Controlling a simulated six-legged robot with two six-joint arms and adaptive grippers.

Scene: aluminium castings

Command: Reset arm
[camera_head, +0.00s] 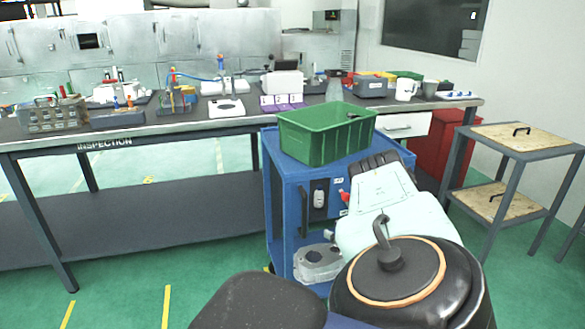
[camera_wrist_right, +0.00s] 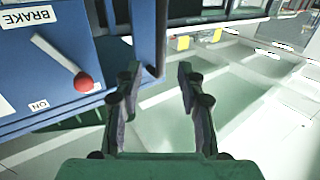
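My right gripper (camera_head: 374,163) is in front of the blue cart (camera_head: 285,205) in the head view, beside the green bin on its top. In the right wrist view its two fingers (camera_wrist_right: 158,78) stand apart with nothing between them. The cart's blue panel with the word BRAKE and a red-knobbed lever (camera_wrist_right: 83,82) is to the left of the fingers. My left gripper is not in view.
The green bin (camera_head: 312,148) holds a small dark item. A grey casting (camera_head: 320,264) sits low on the cart. A long inspection bench (camera_head: 185,121) runs behind, bearing racks and boxes. A wood-topped stand (camera_head: 520,137) is at the right. Green floor is open at lower left.

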